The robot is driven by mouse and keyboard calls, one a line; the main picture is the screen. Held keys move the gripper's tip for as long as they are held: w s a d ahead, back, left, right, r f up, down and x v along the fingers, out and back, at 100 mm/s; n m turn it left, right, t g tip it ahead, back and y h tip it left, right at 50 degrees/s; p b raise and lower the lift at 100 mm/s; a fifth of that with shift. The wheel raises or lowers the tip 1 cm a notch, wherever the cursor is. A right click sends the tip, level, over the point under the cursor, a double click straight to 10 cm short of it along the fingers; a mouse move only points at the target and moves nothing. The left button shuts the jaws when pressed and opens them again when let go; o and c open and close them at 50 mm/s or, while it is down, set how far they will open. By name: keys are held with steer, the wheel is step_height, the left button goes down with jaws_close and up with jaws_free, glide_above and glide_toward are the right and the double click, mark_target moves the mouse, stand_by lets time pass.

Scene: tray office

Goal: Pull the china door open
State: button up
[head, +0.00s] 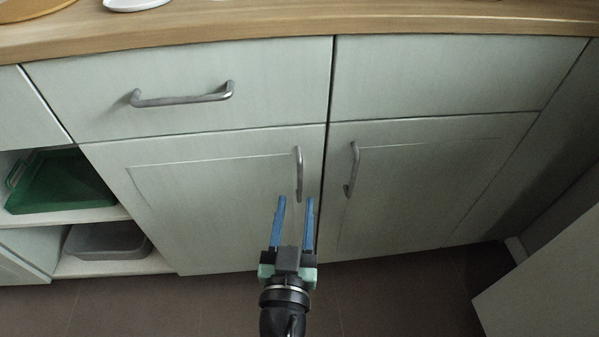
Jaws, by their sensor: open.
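Two pale green-grey cabinet doors stand side by side and look shut in the head view: a left door (200,215) and a right door (425,190). Nothing visible marks which one is the china door. The left door has an upright metal handle (299,173) near its right edge. The right door has an upright metal handle (352,170) near its left edge. My gripper (294,205) is open, with two blue fingers pointing up toward the left door's handle. The fingertips appear just below that handle, with nothing between them. I cannot tell their distance from the door.
A drawer with a metal handle (183,97) sits above the left door, under the wooden worktop (300,25). Open shelves at the left hold a green tray (65,183) and a grey bin (108,242). A pale panel (550,285) stands at the lower right. Dark floor lies below.

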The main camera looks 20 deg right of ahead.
mark_target(300, 173)
steer(key=x, duration=0.7)
steer(key=shift+w+d, duration=0.15)
steer(key=shift+w, duration=0.05)
jaws_close()
stand_by(1.2)
